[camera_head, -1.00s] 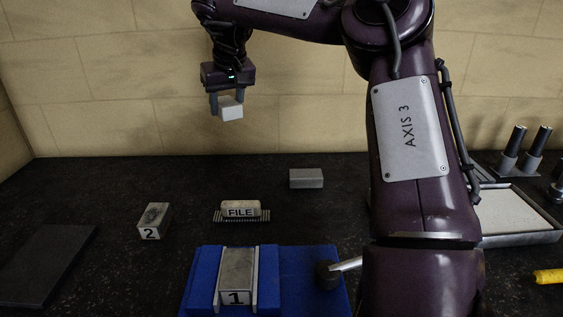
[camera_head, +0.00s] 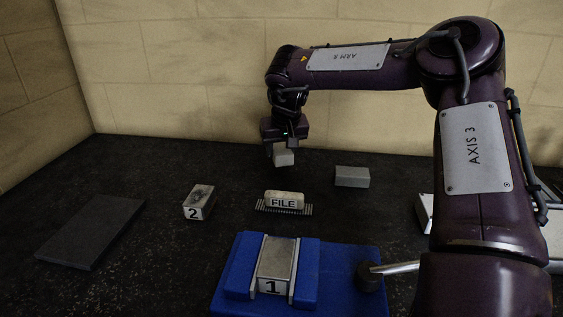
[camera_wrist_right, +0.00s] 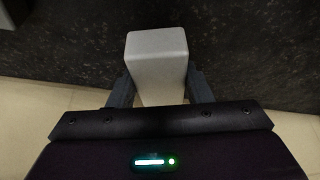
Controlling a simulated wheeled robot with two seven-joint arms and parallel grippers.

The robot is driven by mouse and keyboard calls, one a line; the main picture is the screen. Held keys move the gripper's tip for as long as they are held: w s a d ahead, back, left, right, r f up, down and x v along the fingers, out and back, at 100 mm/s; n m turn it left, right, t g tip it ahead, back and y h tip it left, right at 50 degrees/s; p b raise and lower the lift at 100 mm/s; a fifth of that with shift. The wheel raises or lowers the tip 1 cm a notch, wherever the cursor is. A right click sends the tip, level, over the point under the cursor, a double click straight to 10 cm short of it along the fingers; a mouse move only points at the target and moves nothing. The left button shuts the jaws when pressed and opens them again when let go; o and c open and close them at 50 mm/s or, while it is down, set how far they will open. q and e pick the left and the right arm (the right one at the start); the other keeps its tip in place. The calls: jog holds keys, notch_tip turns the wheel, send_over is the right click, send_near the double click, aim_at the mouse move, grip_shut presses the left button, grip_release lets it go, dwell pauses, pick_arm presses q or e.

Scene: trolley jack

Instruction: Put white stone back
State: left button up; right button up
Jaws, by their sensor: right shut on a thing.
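The white stone (camera_head: 284,158) is a small pale block. My right gripper (camera_head: 284,150) is shut on it and holds it in the air, behind the FILE block in the head view. In the right wrist view the white stone (camera_wrist_right: 157,62) sits between the two dark fingers, its free end pointing away from the palm. My left gripper is in neither view.
A grey block (camera_head: 352,176) lies right of the held stone. The FILE block (camera_head: 284,200) sits on a ribbed base. Block 2 (camera_head: 199,202) is at left, near a dark flat plate (camera_head: 92,232). Block 1 (camera_head: 277,262) is in a blue holder (camera_head: 335,285) in front.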

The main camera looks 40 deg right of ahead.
aim_at(281, 173)
notch_tip(281, 173, down, 4)
jog(key=shift+f, duration=0.1)
jog(key=shift+f, duration=0.1)
jog(key=o, duration=1)
jog(key=shift+o, duration=0.2)
jog(key=shift+r+p, duration=0.25)
jog(key=shift+p, duration=0.1)
jog(key=b+v, duration=0.1)
jog(key=v, duration=1.1)
